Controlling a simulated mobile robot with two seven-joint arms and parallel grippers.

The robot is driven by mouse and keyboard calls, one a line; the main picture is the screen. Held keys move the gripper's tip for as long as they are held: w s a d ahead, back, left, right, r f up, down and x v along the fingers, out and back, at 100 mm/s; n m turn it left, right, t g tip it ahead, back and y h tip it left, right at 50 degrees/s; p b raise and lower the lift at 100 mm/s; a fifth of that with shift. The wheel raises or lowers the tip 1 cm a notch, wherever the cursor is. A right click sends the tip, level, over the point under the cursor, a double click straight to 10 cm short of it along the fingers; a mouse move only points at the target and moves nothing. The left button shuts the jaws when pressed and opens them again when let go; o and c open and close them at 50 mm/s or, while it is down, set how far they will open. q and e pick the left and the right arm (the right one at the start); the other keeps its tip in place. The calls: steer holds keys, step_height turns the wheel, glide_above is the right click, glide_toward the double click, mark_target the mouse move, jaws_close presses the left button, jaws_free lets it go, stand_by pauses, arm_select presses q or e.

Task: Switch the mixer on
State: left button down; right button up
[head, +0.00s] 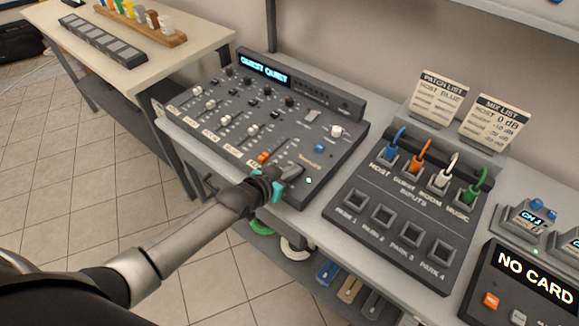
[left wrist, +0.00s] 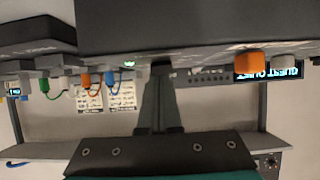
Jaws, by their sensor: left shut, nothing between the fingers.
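The mixer (head: 262,125) is a dark grey console with rows of faders and knobs, on the grey bench. Its screen (head: 264,67) is lit and reads "GUEST QUIET". A small green light (head: 308,181) glows near its front right corner. My left gripper (head: 291,172) is shut and empty, with its tips at that corner, just left of the light. The tips hide what lies under them. In the left wrist view, which is upside down, the shut fingers (left wrist: 160,72) reach the mixer's panel; I cannot tell whether they touch. My right gripper is not in view.
Right of the mixer stands a patch box (head: 338,212) with blue, orange, white and green plugs, below two list cards. A "NO CARD" unit (head: 530,275) is at the lower right. A side table (head: 150,68) stands at the left, with open tiled floor in front.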

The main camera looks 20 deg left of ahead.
arm_select(q)
steer(key=shift+r+p, duration=0.45)
steer(key=shift+p, duration=0.1)
step_height(320, 180, up, 3)
steer(key=p, duration=0.2)
steer(key=shift+r+p, duration=0.1)
steer(key=shift+p, duration=0.3)
steer(key=s+a+r+p, duration=0.2)
steer(key=s+r, duration=0.4)
steer(key=r, duration=0.1)
steer(key=shift+s+a+p, duration=0.25)
steer(key=shift+s+p, duration=0.05)
steer(key=shift+s, duration=0.05)
